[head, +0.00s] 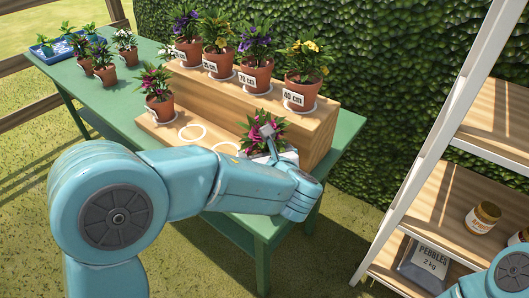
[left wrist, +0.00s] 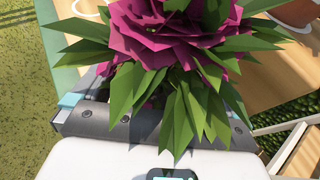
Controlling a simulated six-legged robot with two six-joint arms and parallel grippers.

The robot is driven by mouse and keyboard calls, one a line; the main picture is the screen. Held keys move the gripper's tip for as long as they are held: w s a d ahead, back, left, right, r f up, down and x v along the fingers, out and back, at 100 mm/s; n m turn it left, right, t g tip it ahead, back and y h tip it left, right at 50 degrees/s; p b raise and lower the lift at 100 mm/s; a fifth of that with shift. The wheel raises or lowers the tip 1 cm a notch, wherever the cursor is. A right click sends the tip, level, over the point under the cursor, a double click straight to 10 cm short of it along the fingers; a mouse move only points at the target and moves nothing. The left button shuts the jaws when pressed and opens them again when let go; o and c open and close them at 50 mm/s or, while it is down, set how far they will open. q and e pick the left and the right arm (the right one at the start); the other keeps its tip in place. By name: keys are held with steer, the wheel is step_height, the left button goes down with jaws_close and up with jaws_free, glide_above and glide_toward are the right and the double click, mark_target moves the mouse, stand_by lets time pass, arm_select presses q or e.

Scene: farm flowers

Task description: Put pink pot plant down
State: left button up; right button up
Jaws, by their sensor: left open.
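A pink-flowered plant (head: 262,128) stands at the right end of the lower wooden step, in front of the pot labelled 40 cm. Its pot is mostly hidden by my arm and the leaves. My left gripper (head: 272,140) is open at this plant, with the jaws low around it. In the left wrist view the pink flower (left wrist: 175,35) and green leaves fill the middle and cover the space between the open jaws (left wrist: 160,110). Whether a jaw touches the pot is hidden. Another pink-flowered pot plant (head: 157,92) stands at the left end of the lower step.
The two-step wooden stand (head: 245,103) is on a green table (head: 345,130). Several labelled pots with purple and yellow flowers line the upper step. White rings (head: 192,131) mark empty places on the lower step. A shelf with jars (head: 482,217) stands at right.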

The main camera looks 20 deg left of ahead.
arm_select(q)
steer(key=p+v, duration=0.1)
steer(key=v, duration=1.1)
